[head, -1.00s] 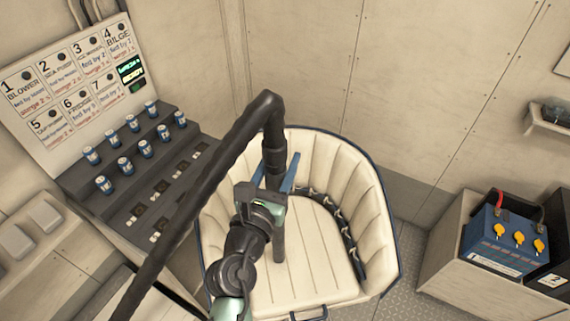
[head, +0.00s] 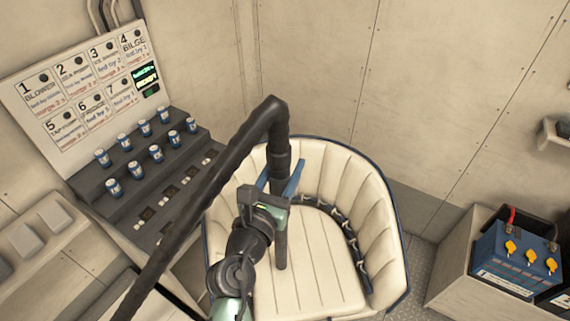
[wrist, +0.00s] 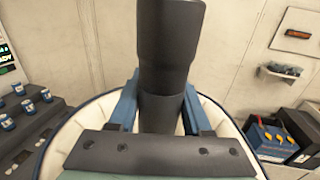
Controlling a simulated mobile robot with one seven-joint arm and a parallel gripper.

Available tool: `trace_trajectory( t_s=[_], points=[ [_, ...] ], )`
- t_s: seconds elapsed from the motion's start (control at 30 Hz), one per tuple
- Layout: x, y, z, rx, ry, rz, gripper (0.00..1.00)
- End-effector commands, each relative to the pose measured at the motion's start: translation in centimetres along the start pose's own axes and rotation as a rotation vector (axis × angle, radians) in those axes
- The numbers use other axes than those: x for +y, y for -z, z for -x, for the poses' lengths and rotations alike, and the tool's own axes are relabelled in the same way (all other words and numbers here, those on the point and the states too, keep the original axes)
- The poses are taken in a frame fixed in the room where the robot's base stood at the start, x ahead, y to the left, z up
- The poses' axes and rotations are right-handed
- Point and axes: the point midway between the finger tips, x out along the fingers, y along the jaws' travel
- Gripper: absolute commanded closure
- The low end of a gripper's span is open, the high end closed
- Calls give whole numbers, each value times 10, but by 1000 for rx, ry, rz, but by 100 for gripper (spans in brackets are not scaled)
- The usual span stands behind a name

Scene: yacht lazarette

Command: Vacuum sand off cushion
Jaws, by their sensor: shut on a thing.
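The cream cushion (head: 318,268) is the seat of a rounded, blue-edged chair (head: 370,205) with a padded back. I cannot make out sand on it. My gripper (head: 281,180) is shut on the black vacuum hose (head: 262,112), at its upright wand, above the seat. In the wrist view the blue fingers (wrist: 161,110) stand either side of the thick black wand (wrist: 168,50). My arm hides the seat's left front.
A stepped dark panel (head: 150,180) with several small blue-and-white cans stands left, under a labelled board (head: 80,90). A box with a blue battery (head: 515,255) stands right. Metal floor (head: 425,255) shows between chair and box. The hose crosses the left front.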

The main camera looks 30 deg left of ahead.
Motion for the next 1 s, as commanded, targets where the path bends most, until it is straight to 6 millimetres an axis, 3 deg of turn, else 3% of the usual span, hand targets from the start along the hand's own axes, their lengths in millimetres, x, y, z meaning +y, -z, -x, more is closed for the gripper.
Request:
trace_trajectory(
  t_s=[0.47,1.0],
  points=[
    [-1,-2,0,-4,0,0,100],
    [-21,-4,-6,-3,1,-1,100]
  ],
)
